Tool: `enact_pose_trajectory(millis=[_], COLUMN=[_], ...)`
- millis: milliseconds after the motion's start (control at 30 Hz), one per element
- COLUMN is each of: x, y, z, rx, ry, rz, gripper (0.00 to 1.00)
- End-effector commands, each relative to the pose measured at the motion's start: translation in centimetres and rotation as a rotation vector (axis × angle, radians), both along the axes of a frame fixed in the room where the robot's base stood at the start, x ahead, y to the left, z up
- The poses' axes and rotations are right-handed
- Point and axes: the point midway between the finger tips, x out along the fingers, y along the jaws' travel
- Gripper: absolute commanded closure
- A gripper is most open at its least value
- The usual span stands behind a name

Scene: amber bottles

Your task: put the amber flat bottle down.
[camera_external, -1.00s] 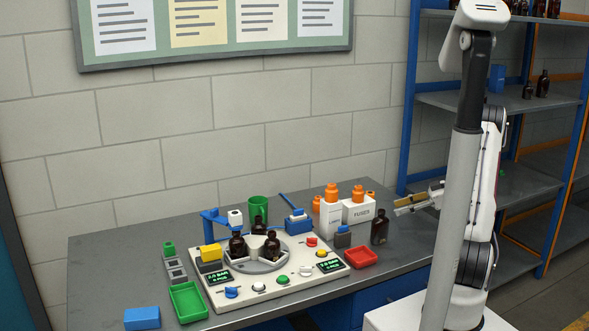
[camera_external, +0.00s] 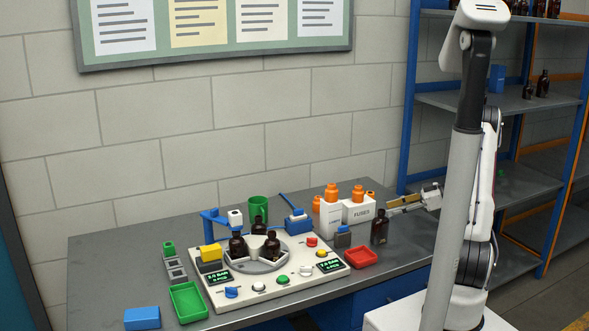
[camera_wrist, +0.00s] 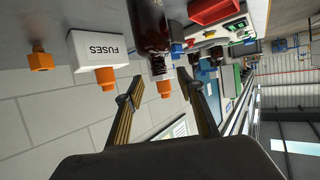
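A dark amber bottle (camera_external: 379,229) stands upright on the grey table, right of the red tray. I take it to be the amber flat bottle. My gripper (camera_external: 402,205) is to the right of its neck in the external view. In the wrist view, where the scene is upside down, the bottle (camera_wrist: 150,28) lies beyond the fingertips, with clear space between. My gripper (camera_wrist: 165,100) has its two fingers spread wide with nothing between them.
White containers with orange caps, one marked FUSES (camera_external: 358,210), stand behind the bottle. The red tray (camera_external: 360,257) is left of it. A white panel (camera_external: 290,292) with a round holder carries several amber bottles. A blue shelf rack (camera_external: 500,185) is behind my arm.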

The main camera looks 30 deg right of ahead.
Motion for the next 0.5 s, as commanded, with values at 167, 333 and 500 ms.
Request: enact_pose_trajectory(millis=[167,333,500], x=[0.0,0.2,1.0], y=[0.0,0.3,1.4], z=[0.0,-0.2,-1.0], rx=[0.000,0.001,0.001], ry=[0.000,0.000,0.000], rz=[0.000,0.001,0.002], gripper=[0.62,0.62,0.62])
